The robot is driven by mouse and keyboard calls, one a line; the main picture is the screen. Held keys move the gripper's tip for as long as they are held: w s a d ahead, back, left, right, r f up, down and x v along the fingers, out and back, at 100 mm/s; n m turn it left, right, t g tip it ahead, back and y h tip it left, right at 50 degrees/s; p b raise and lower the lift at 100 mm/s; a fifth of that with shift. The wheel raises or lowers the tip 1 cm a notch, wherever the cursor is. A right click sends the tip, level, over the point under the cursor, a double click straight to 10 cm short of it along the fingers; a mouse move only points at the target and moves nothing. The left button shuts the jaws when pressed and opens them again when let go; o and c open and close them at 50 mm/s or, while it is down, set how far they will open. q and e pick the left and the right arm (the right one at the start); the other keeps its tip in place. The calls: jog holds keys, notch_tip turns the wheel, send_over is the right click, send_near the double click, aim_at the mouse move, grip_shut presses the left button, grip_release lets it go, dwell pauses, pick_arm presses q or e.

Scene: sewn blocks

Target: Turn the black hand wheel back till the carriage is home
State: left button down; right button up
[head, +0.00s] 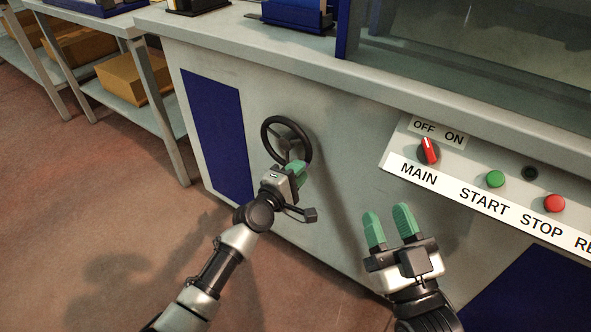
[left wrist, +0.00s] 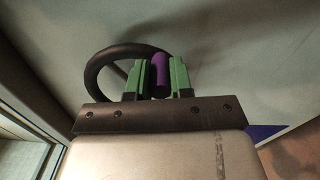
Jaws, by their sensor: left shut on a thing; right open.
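The black hand wheel (head: 286,124) is mounted on the grey front of the machine cabinet, and its rim also shows in the left wrist view (left wrist: 98,70). My left gripper (head: 300,170) is at the lower right part of the wheel. In the left wrist view its green fingers (left wrist: 159,78) are shut on a purple handle (left wrist: 159,72) beside the wheel's rim. My right gripper (head: 388,224) is open and empty, away from the wheel, in front of the cabinet below the control panel. The carriage cannot be made out in either view.
The control panel (head: 480,198) at right carries a red MAIN switch (head: 428,151), a green START button (head: 495,179) and a red STOP button (head: 554,203). A bench (head: 130,28) with a cardboard box (head: 133,79) on its lower shelf stands at left. The floor (head: 80,200) at left is clear.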

pick_arm(q)
jog(key=shift+r+n, duration=0.2)
jog(key=shift+n, duration=0.1)
pick_arm(e)
jog(key=shift+w+f+g+h, duration=0.15)
jog(key=shift+f+g+h, duration=0.25)
jog(key=shift+f+g, duration=0.25)
pick_arm(q)
jog(key=c, duration=1)
grip_release()
jog(key=shift+s, duration=0.15)
jog(key=shift+s+a+p, duration=0.25)
jog(key=shift+p, duration=0.05)
jog(key=p+v, duration=0.2)
jog(key=v, duration=0.8)
pick_arm(e)
notch_tip(320, 180, down, 7)
jog(key=s+d+g+h, duration=0.1)
jog(key=g+h, duration=0.1)
jog(key=g, duration=0.4)
jog(key=shift+d, duration=0.3)
